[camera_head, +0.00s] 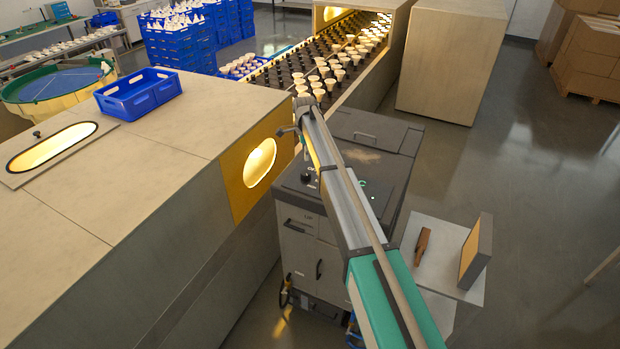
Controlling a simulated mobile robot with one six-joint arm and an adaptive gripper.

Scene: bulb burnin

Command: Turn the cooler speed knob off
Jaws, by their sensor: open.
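The cooler (375,135) is a dark grey cabinet standing in the middle, with a dark sloped control top. A small black knob (306,177) stands up on the left part of that top, with a pale marking beside it. Its pointer direction is too small to read. My arm reaches from the bottom right up across the cooler and covers part of its panel. My gripper (288,131) shows only as a small dark shape at the arm's far end, above and to the left of the knob and apart from it. It is open, and I see nothing held.
A long beige housing (120,180) with a glowing oval window (260,162) is close on the left. A conveyor of bulbs (330,65) runs behind. A blue crate (138,93) sits on the housing. A small shelf (440,235) stands right of the cooler; floor beyond is clear.

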